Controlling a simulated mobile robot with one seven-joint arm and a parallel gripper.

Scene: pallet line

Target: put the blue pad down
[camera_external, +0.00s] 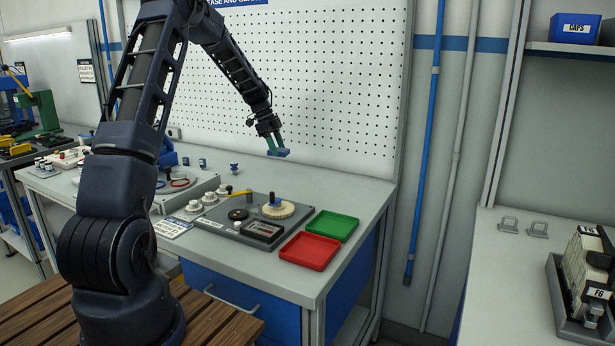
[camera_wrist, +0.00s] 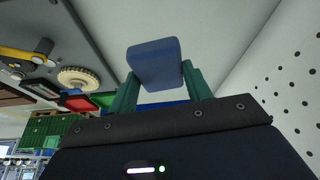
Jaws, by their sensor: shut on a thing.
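The blue pad (camera_wrist: 153,62) is a small block with rounded edges, held between the two green fingers of my gripper (camera_wrist: 158,88) in the wrist view. In the external view my gripper (camera_external: 276,146) is in the air above the back of the workbench, in front of the pegboard, and the blue pad (camera_external: 281,153) shows at its tips. The pad is clear of the bench surface. My gripper is shut on it.
A grey fixture plate (camera_external: 215,229) on the bench carries a cream gear (camera_external: 279,210), a yellow-handled tool (camera_external: 240,193) and a dark disc. A red tray (camera_external: 310,251) and a green tray (camera_external: 333,226) lie at its right. The bench's back right is clear.

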